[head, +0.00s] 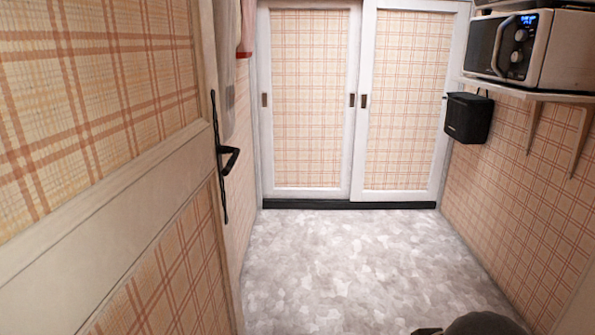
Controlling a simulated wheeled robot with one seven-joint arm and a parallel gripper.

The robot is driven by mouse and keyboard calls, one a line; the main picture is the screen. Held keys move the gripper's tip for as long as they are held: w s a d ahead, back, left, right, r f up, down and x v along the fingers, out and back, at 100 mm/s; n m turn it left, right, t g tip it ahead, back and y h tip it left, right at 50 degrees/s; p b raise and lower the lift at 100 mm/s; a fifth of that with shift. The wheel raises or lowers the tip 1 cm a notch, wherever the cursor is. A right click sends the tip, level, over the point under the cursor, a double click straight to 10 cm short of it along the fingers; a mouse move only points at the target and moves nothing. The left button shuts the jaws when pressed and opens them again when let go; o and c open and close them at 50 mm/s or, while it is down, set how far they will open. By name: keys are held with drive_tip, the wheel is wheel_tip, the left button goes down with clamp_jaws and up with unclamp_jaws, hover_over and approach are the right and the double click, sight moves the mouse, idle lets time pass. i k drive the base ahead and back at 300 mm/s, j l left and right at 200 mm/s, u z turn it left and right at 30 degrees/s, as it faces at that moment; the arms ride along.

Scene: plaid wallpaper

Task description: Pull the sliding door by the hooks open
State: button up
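Two white-framed sliding panels with plaid infill stand side by side at the far wall: the left sliding door (312,100) and the right sliding door (407,100). They meet at the middle with no gap showing, so both look shut. The left one has dark recessed pulls near its left edge (264,100) and its right edge (351,100). The right one has a dark pull (363,101) at its left edge. No hooks can be made out; hanging cloth (226,60) is at the upper left, beside the left panel. My gripper is not in view.
A hinged door (120,150) with a black lever handle (229,160) stands close on the left. On the right, a shelf (535,97) carries a microwave (540,48), and a black box (468,117) hangs on the wall. The grey patterned floor (350,265) between is clear.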

sight(307, 53)
drive_tip(key=i, duration=2.35)
